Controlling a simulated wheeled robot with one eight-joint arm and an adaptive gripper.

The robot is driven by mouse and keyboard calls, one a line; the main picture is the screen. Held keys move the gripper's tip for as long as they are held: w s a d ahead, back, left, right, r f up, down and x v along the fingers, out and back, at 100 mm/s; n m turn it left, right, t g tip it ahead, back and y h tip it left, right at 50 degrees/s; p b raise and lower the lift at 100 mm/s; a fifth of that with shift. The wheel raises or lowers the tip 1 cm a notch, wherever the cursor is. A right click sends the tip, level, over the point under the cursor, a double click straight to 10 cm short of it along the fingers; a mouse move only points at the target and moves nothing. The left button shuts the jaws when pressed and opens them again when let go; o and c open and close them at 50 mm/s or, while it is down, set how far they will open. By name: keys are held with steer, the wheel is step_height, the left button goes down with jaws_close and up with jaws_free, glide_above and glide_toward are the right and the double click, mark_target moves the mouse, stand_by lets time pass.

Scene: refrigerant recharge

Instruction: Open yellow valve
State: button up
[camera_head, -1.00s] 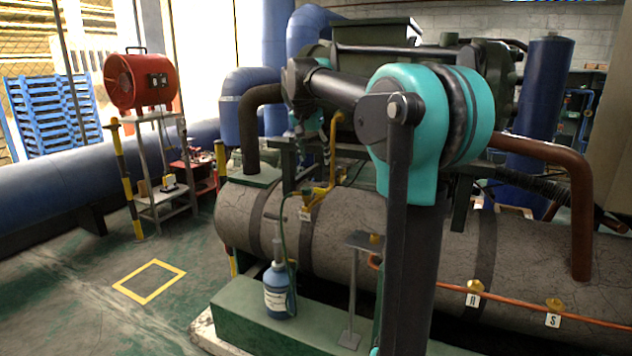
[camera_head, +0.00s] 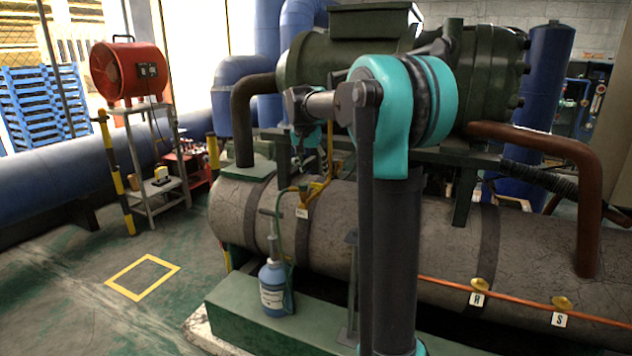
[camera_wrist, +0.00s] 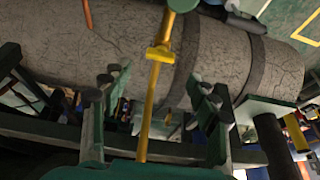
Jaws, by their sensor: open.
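A yellow pipe with a valve fitting (camera_head: 318,188) stands above the grey tank, with a green hose beside it. In the wrist view the yellow pipe runs upright through the middle, with a yellow crosspiece (camera_wrist: 160,54) on it. My gripper (camera_wrist: 155,88) is open, its two fingers apart on either side of the yellow pipe in the picture. No contact shows, and I cannot tell the depth between them. In the head view my wrist is above the yellow fitting, and the fingers are hard to make out.
The grey tank (camera_head: 400,235) lies below, with a dark green compressor (camera_head: 440,80) above it. A blue bottle (camera_head: 275,285) stands on the green base, joined to the green hose. Two brass fittings labelled R (camera_head: 483,284) and S (camera_head: 562,302) sit along the tank.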

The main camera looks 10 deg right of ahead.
mark_target(316, 190)
steer(key=x, duration=0.6)
steer(key=shift+f, duration=0.15)
steer(key=c, duration=1.2)
